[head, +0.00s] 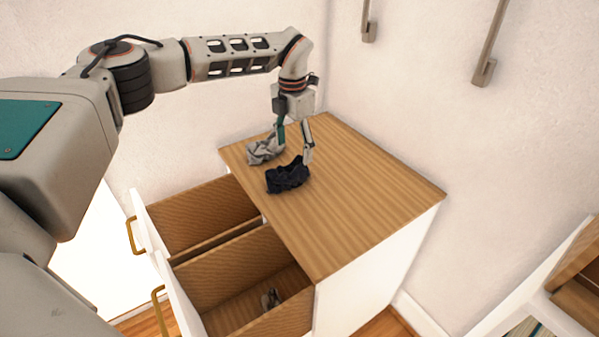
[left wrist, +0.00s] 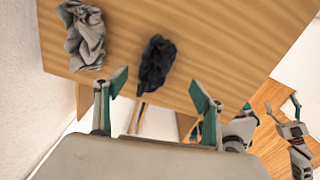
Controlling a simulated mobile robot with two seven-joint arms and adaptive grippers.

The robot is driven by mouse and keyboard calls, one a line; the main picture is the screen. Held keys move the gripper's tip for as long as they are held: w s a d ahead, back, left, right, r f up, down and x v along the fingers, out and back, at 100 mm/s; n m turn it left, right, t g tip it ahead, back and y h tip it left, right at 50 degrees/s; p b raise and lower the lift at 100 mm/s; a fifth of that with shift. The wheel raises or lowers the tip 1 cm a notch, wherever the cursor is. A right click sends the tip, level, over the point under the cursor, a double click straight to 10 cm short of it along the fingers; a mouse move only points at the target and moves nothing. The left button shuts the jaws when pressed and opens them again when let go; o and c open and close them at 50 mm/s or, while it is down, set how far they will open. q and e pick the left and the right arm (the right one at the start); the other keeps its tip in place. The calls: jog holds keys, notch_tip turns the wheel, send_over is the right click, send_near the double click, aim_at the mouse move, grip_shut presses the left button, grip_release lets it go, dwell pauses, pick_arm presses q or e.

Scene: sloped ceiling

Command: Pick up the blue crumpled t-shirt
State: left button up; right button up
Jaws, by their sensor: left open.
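A dark navy crumpled cloth (head: 287,176), the closest match to the blue t-shirt, lies on the wooden cabinet top near its left edge. It also shows in the left wrist view (left wrist: 156,62), ahead of the fingers and between their lines. My left gripper (head: 294,148) points down over the cloth, open and empty, with one finger on either side in the picture. In the left wrist view its fingertips (left wrist: 158,89) are spread apart. Whether they touch the cloth is unclear. What looks like my right gripper (left wrist: 296,132) shows at the right edge of the left wrist view.
A grey crumpled cloth (head: 264,150) lies just behind the dark one. The cabinet top (head: 365,195) is clear to the right. Two drawers stand open at the left; the nearer one (head: 232,302) holds a small object (head: 270,298). A wall stands behind the cabinet.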

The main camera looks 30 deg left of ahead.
aim_at(294, 163)
pick_arm(q)
jog(key=f, duration=0.3)
jog(key=shift+w, duration=0.35)
jog(key=shift+s+f+b, duration=0.2)
jog(key=shift+f+b, duration=0.2)
jog(key=shift+f, duration=0.55)
jog(key=f, duration=0.3)
jog(key=f+b, duration=0.1)
jog(key=f, duration=0.1)
jog(key=shift+w+a+f, duration=0.1)
jog(key=shift+a+f, duration=0.05)
jog(key=shift+a, duration=0.15)
jog(key=c, duration=1.3)
